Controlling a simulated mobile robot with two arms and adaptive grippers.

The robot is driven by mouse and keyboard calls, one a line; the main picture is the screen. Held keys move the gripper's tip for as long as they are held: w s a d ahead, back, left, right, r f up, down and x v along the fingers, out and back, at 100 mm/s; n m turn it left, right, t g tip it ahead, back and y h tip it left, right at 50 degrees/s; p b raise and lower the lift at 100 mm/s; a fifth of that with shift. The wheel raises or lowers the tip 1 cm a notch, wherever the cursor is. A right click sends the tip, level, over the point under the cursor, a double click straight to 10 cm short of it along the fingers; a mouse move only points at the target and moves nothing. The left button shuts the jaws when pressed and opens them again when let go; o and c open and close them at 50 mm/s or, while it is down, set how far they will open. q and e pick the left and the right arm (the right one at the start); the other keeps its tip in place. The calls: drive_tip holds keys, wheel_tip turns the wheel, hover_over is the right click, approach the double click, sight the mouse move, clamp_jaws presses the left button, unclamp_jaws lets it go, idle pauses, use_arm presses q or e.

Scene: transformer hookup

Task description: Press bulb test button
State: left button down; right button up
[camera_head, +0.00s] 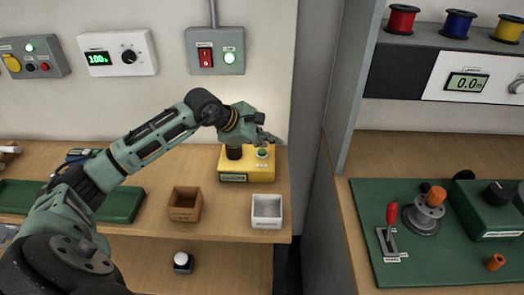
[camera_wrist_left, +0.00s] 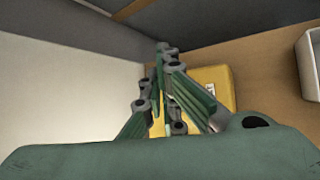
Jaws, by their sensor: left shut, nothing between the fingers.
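The yellow tester box (camera_head: 262,174) stands on the wooden bench near its right end. It has a green button (camera_head: 262,153) on its top right and a black round part (camera_head: 234,153) on its top left. My left gripper (camera_head: 268,137) is shut and empty, just above the box's back part and the button. A gap shows between the fingers and the button in the head view. In the left wrist view, the shut fingers (camera_wrist_left: 166,48) reach across the yellow box (camera_wrist_left: 215,78) and hide part of it; the button cannot be seen there. My right gripper is out of view.
A brown open box (camera_head: 185,204) and a white open box (camera_head: 266,211) stand in front of the tester. A green tray (camera_head: 118,205) lies to the left. A grey partition (camera_head: 345,90) separates the right bench. Wall boxes, one with a red switch (camera_head: 206,57), hang above.

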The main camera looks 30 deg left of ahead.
use_arm(q)
wheel_tip(320, 180, up, 5)
drive_tip(key=shift+f+p, duration=0.1)
drive_tip(key=shift+p, duration=1.1)
